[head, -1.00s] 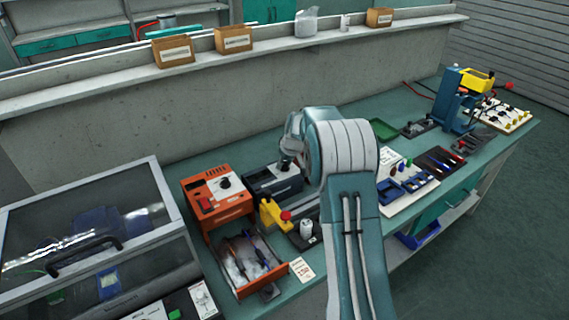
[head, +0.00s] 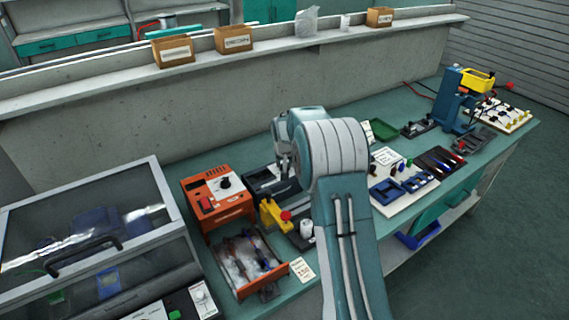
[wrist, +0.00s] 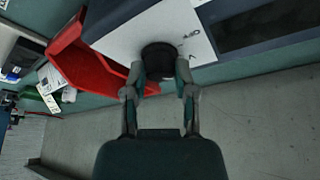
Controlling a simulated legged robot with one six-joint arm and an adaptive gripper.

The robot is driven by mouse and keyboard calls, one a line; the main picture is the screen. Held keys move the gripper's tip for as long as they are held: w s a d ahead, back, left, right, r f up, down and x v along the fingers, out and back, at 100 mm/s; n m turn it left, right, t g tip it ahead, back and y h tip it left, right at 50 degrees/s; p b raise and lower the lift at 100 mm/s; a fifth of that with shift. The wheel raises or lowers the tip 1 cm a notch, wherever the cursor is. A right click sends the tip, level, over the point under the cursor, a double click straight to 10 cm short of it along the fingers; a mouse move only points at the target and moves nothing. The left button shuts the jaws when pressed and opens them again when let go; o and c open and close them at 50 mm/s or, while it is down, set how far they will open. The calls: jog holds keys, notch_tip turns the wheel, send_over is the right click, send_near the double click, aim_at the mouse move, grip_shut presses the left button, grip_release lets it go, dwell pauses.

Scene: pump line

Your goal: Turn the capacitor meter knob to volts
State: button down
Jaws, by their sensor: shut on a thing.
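The capacitor meter appears to be the dark, box-shaped unit (head: 262,178) beside the orange unit in the head view. In the wrist view it shows a pale face (wrist: 125,38) with small marks and a round black knob (wrist: 159,57). My gripper (wrist: 164,78) is shut on this knob, with one finger at each side of it. In the head view my gripper (head: 284,168) reaches down over the meter, and my arm hides the knob and part of the meter. The knob's pointer and setting cannot be read.
The orange unit (head: 216,190) with a knob stands close at left, above an open drawer (head: 262,284). A yellow part with a red ball (head: 271,215) stands in front of the meter. Blue holders (head: 388,192) lie to the right. The wall (head: 120,125) rises behind the bench.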

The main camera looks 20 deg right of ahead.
jog(key=shift+s+f, duration=0.1)
jog(key=shift+f, duration=0.1)
jog(key=shift+c, duration=2.1)
grip_release()
jog(key=shift+a, duration=0.1)
jog(key=shift+r, duration=0.1)
jog(key=shift+r, duration=0.15)
jog(key=shift+r, duration=0.35)
jog(key=v, duration=1.1)
jog(key=shift+a+f, duration=0.1)
